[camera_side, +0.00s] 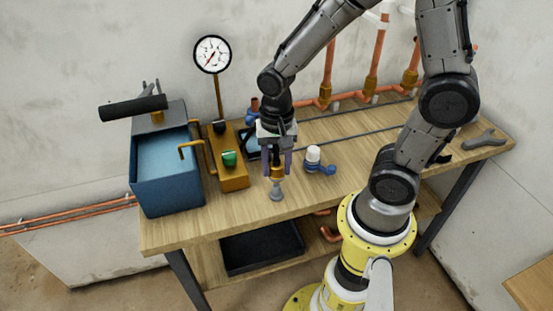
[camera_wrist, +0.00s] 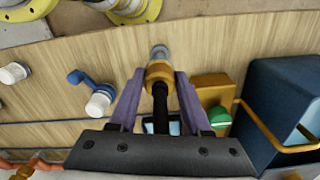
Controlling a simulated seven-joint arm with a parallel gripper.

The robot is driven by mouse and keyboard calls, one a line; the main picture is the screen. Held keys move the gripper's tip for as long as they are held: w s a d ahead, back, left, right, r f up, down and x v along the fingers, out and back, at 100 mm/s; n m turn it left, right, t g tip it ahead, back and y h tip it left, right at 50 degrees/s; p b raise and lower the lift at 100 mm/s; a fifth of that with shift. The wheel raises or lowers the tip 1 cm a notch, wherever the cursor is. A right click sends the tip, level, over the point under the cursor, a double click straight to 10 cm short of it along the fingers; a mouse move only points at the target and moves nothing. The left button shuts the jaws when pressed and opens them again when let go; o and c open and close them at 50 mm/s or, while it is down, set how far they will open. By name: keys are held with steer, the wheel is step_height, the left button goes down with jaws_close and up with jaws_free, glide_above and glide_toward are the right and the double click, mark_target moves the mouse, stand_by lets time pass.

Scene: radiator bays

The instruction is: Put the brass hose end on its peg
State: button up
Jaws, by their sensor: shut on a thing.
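My gripper (camera_side: 278,172) points down over the table's front part, its purple fingers shut on the brass hose end (camera_side: 277,174). In the wrist view the brass hose end (camera_wrist: 159,73) sits between the fingertips of my gripper (camera_wrist: 159,80), with a black hose (camera_wrist: 160,102) running back from it. A grey peg-like piece (camera_side: 276,192) with a wider foot shows directly below the brass. It also shows just beyond the brass in the wrist view (camera_wrist: 159,52). Brass and grey piece look in line; I cannot tell whether the brass is around it or just above.
A blue tank (camera_side: 165,170) and a brass block with a green knob (camera_side: 229,158) and gauge (camera_side: 212,54) stand left. A white-capped blue valve (camera_side: 314,158) is close right. A wrench (camera_side: 484,139) lies far right. The table (camera_side: 350,140) has free room between.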

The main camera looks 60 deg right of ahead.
mark_target(276, 185)
steer(key=shift+f, duration=2.05)
steer(key=shift+f, duration=0.95)
steer(key=o, duration=1.1)
step_height(276, 185, up, 14)
steer(key=shift+w+r, duration=0.1)
steer(key=shift+r, duration=0.05)
steer(key=s+r+n+t, duration=0.2)
steer(key=n, duration=0.1)
steer(key=s+r+n+t, duration=0.1)
steer(key=s+r+n, duration=0.2)
steer(key=n, duration=0.1)
steer(key=s+r+n+t, duration=0.2)
steer(key=s+n, duration=0.1)
steer(key=n, duration=0.1)
steer(key=shift+s+r+t, duration=0.25)
steer(key=shift+t, duration=0.05)
